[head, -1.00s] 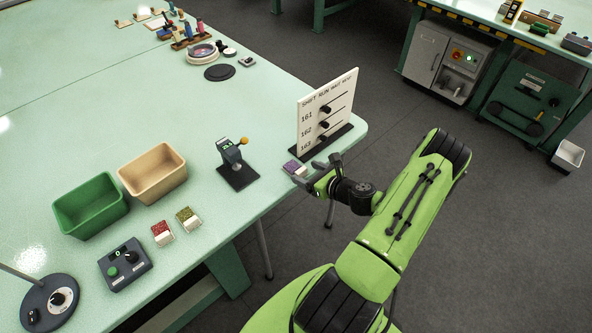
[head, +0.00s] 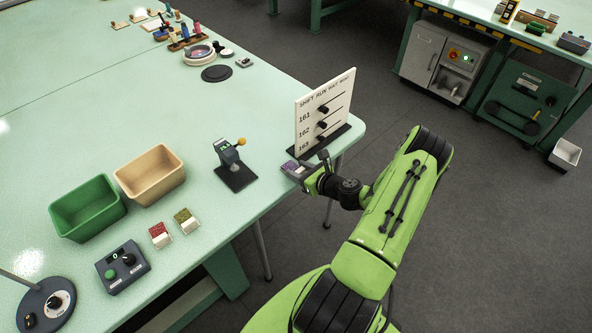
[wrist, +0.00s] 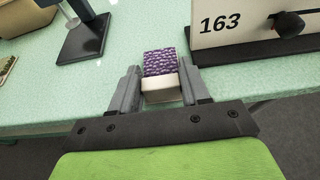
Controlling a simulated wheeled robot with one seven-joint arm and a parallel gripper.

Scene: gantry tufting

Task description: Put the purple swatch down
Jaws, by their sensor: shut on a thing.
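The purple swatch (wrist: 160,63) is a small block with a purple textured top and a pale end (wrist: 160,86). In the wrist view it sits between the two fingers of my gripper (wrist: 160,88), which is shut on it.
The label board (head: 322,113) stands upright close by on a dark base. A small lever device (head: 236,172) stands to the left. Red (head: 160,234) and olive (head: 186,220) swatches lie near the green (head: 88,207) and tan (head: 150,174) bins. Table between is clear.

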